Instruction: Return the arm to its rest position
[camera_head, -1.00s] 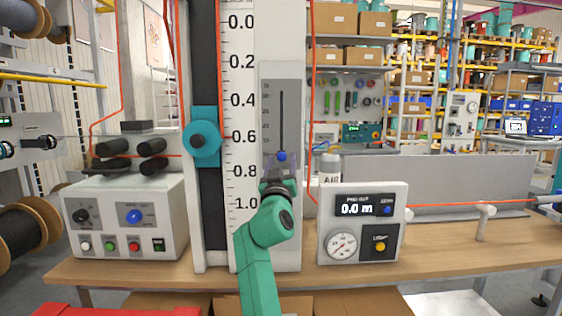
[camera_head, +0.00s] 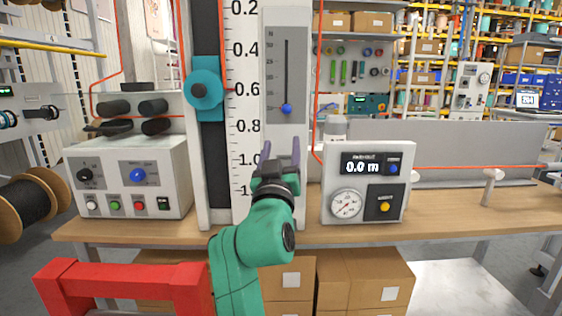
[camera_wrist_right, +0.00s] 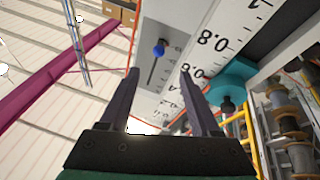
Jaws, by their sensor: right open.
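My right arm is green and rises from the bottom middle of the head view. Its gripper (camera_head: 280,150) is open and empty, with its two purple-grey fingers pointing up in front of the lower part of the scale column. In the right wrist view the gripper (camera_wrist_right: 160,95) also shows open with nothing between its fingers. The slider with a blue knob (camera_head: 286,109) sits near the bottom of its slot, just above the fingertips and apart from them. The knob also shows in the right wrist view (camera_wrist_right: 158,48). My left gripper is not in view.
A wooden bench (camera_head: 455,215) holds a control box (camera_head: 125,178) at left and a payout display box (camera_head: 365,182) at right. A teal knob (camera_head: 204,90) is on the column. A red frame (camera_head: 125,275) and cardboard boxes (camera_head: 365,280) are in front and below.

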